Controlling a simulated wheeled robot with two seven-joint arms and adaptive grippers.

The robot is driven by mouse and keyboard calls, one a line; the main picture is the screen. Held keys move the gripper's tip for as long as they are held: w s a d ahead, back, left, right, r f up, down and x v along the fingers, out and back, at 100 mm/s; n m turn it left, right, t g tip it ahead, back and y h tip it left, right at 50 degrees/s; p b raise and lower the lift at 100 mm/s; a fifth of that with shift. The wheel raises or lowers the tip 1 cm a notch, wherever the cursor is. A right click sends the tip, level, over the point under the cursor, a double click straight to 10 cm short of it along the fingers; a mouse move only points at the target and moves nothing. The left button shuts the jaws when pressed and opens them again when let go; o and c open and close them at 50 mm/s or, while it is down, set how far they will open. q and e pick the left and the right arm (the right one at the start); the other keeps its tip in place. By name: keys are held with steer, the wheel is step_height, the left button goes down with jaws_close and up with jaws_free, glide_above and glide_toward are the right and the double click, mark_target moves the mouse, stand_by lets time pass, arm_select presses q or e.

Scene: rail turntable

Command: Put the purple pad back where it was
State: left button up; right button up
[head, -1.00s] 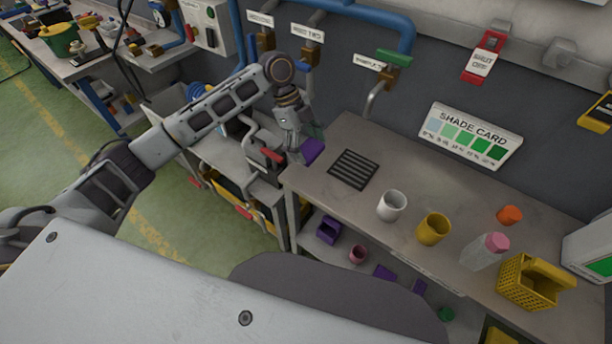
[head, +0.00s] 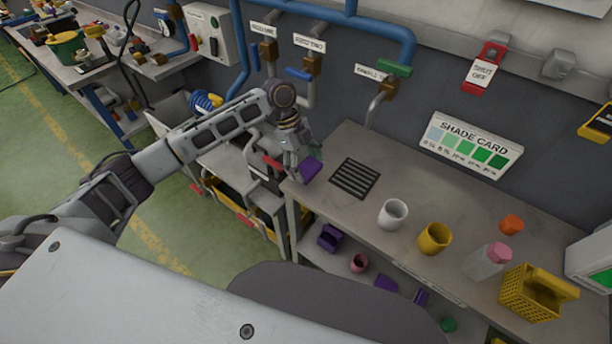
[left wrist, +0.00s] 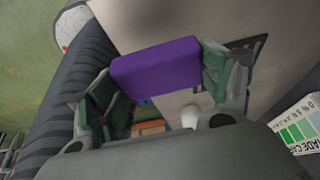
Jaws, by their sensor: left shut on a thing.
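The purple pad (head: 311,169) is held in my left gripper (head: 302,162), near the left end of the grey workbench (head: 320,210). In the left wrist view the pad (left wrist: 157,66) is a purple block between the green-lined fingers of my left gripper (left wrist: 155,85), which is shut on it. In the head view the pad is near the bench's left edge; I cannot tell whether it touches the bench top. My right gripper is not in view.
On the bench are a black slotted grate (head: 355,178), a white cup (head: 393,213), a yellow cup (head: 434,238), a pink-capped bottle (head: 484,262), an orange piece (head: 511,224) and a yellow basket (head: 533,293). Several purple items, including a purple holder (head: 329,238), lie on the shelf below.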

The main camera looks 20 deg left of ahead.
mark_target(306, 176)
arm_select(q)
steer(key=shift+f, duration=0.25)
steer(key=shift+f, duration=2.45)
steer(key=o, duration=0.9)
steer(key=shift+b+v, duration=0.4)
steer(key=shift+v, duration=5.65)
